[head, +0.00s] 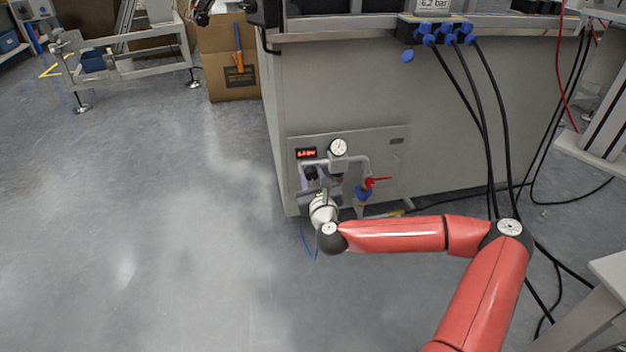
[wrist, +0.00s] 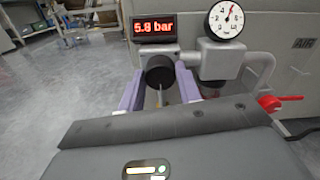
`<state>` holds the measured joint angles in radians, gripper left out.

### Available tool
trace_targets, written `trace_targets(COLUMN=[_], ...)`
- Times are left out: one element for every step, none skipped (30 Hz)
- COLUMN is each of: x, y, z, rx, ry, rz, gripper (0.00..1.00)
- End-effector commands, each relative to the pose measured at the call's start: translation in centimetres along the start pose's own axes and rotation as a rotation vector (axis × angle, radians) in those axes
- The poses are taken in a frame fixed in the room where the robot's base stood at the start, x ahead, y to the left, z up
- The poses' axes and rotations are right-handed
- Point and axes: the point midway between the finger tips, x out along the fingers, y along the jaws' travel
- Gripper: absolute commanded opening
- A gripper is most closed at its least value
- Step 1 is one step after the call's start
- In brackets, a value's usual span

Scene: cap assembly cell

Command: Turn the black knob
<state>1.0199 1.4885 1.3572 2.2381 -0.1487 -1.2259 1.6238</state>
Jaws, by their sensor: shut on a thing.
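The black knob (wrist: 160,72) sits under the pipe fitting in the wrist view, just below the red display. It also shows small and dark in the head view (head: 311,173), at the left of the valve panel. My gripper (wrist: 160,76) has its two purple fingers on either side of the knob and is shut on it. The fingertips' contact is partly hidden by the knob and the pipework. The red display (wrist: 153,28) reads about 5.8 or 5.9 bar. A round white gauge (wrist: 226,19) stands to its right.
A red valve handle (wrist: 270,103) sticks out to the right of the gauge. Grey pipework (wrist: 262,65) runs beside the knob. Black cables (head: 487,110) hang down the cabinet (head: 440,160) at right. The floor (head: 130,240) on the left is clear.

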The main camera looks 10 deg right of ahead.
Motion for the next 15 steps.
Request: trace_targets(x=[-0.07,-0.07,-0.06,-0.06,-0.06,-0.07,-0.07,-0.07,-0.07,-0.07,-0.06,-0.07,-0.06,-0.06,-0.06], y=[0.0,0.02,0.02,0.02,0.02,0.02,0.02,0.02,0.01,0.01,0.01,0.01,0.01,0.01,0.01], z=[-0.26,-0.26,-0.23,-0.22,-0.23,-0.25,-0.26,-0.25,-0.23,-0.22,-0.22,-0.21,-0.22,-0.21,-0.21], rx=[0.032,0.05,0.071,0.085,0.1,0.116,0.127,0.136,0.148,0.156,0.163,0.171,0.176,0.179,0.183], ry=[0.005,0.005,0.005,0.005,0.005,0.005,0.005,0.005,0.005,0.005,0.005,0.005,0.005,0.005,0.005], rz=[0.0,0.0,0.0,0.001,0.001,0.001,0.001,0.001,0.001,0.001,0.001,0.0,0.0,0.0,0.0], gripper=[0.11,0.11,0.11,0.11,0.11,0.11,0.11,0.11,0.11,0.11,0.11,0.11,0.11,0.11,0.11])
